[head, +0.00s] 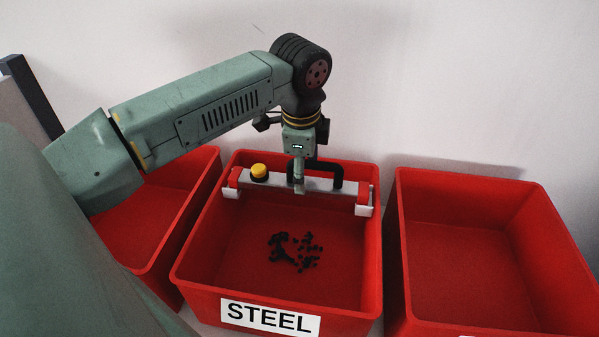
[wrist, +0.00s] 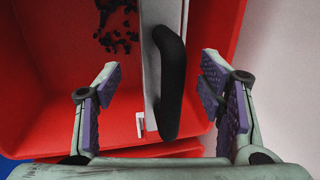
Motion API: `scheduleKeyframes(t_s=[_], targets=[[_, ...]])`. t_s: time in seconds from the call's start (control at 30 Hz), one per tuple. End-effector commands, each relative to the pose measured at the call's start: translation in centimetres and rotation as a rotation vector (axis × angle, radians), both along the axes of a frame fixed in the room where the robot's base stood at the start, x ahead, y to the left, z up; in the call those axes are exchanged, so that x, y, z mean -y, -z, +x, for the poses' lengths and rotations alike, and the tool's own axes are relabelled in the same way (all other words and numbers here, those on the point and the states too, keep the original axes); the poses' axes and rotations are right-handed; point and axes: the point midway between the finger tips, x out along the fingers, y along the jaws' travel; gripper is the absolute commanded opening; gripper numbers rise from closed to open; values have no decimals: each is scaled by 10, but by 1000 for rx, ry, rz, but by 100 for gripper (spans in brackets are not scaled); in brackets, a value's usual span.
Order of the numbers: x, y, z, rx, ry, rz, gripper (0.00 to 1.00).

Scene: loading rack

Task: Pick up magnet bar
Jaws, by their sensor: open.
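The magnet bar (head: 318,183) is a silver bar with red and white ends, a yellow knob on a black base and a black handle (head: 337,171). It lies across the far part of the STEEL bin, at about rim height. My gripper (head: 299,188) points down at the handle, covering part of it in the head view. In the wrist view my gripper (wrist: 160,82) is open, with purple-padded fingers on either side of the black handle (wrist: 170,80). Gaps show between both fingers and the handle. The bar (wrist: 150,70) shows beside the handle there.
The red STEEL bin (head: 275,298) holds small dark pieces (head: 295,250) on its floor. An empty-looking red bin (head: 470,270) stands at right and another red bin (head: 150,220) at left, partly hidden by my arm. A pale wall (head: 440,80) rises close behind.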

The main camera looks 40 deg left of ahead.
Motion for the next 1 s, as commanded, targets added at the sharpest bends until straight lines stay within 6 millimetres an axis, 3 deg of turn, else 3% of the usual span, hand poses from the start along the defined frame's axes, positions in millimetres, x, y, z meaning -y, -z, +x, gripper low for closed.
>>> scheduleKeyframes(t_s=[0.2, 0.47, 1.0], targets=[[-1, 35, 5, 1, 3, -2, 63], [-2, 39, 6, 2, 1, -1, 63], [-2, 39, 6, 2, 1, -1, 27]])
